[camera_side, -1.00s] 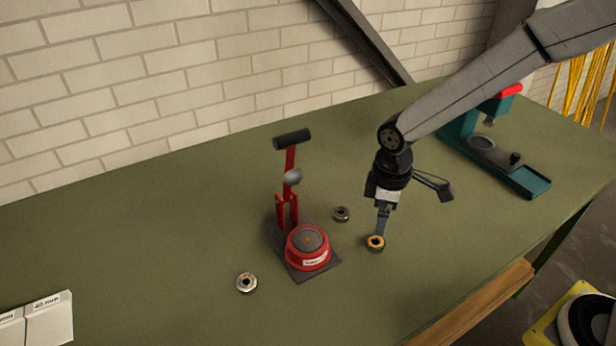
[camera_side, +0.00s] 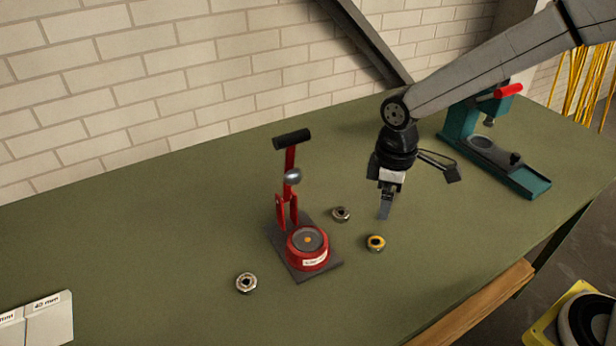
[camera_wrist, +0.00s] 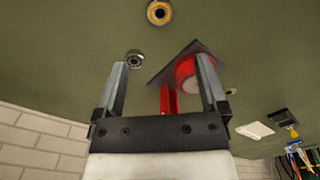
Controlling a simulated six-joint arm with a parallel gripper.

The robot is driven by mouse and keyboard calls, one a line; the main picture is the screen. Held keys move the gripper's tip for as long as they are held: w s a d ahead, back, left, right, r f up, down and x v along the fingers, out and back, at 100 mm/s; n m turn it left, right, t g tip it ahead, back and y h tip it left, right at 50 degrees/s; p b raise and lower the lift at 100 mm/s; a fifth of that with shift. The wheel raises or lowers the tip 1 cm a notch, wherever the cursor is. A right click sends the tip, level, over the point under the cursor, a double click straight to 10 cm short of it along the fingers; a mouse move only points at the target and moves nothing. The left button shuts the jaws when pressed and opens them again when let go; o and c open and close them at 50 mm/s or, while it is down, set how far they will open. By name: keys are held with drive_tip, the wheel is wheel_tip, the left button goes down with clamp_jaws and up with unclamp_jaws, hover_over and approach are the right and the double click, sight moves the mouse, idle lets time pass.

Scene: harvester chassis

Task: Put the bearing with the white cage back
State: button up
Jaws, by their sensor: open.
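Three ring bearings lie flat on the green bench. One has a yellow-orange ring (camera_side: 375,243); it also shows at the top of the wrist view (camera_wrist: 159,13). A silver bearing with a dark centre (camera_side: 341,214) lies behind it, left of my gripper, and also shows in the wrist view (camera_wrist: 135,60). A paler silver bearing (camera_side: 246,283) lies at the front left. I cannot tell for sure which has a white cage. My gripper (camera_side: 384,213) is open and empty, above the bench just behind the yellow bearing. Its two fingers (camera_wrist: 160,75) are spread apart.
A red press-like stand (camera_side: 308,254) on a dark plate stands left of my gripper, its lever upright. A green tool (camera_side: 495,160) with a red handle is at the right rear. White boxes (camera_side: 45,318) sit at the front left. Bench around the front is clear.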

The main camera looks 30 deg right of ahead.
drive_tip(key=s+d+f+m+t, duration=0.1)
drive_tip(key=s+d+m+t, duration=0.1)
drive_tip(key=s+d+m, duration=0.7)
drive_tip(key=shift+s+d+f+t, duration=0.15)
drive_tip(key=shift+d+f+t, duration=0.2)
drive_tip(key=shift+d, duration=0.4)
